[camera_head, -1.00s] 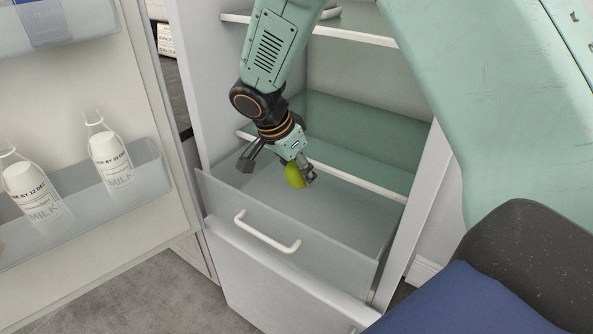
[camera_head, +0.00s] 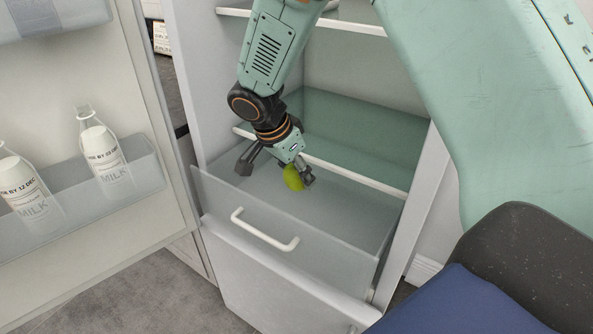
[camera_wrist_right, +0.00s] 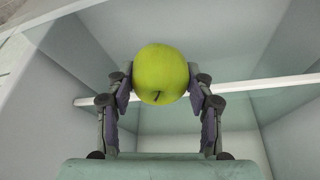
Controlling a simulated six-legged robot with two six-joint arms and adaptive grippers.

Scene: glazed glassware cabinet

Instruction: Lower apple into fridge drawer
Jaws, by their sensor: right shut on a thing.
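A yellow-green apple (camera_head: 293,178) is held between the fingers of my right gripper (camera_head: 302,174). In the right wrist view the apple (camera_wrist_right: 160,75) sits between both fingers (camera_wrist_right: 160,88), stem side toward the camera. The fridge drawer (camera_head: 330,236) is pulled open, with a translucent front and a white handle (camera_head: 264,230). The apple appears over the drawer's open top, behind its front panel; its exact height above the drawer floor cannot be told. My left gripper is not in view.
The open fridge door at the left has a clear shelf (camera_head: 150,172) with milk bottles (camera_head: 103,152). A white-edged shelf (camera_head: 350,175) crosses behind the drawer, and another shelf (camera_head: 350,27) is above. The drawer's visible interior looks empty.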

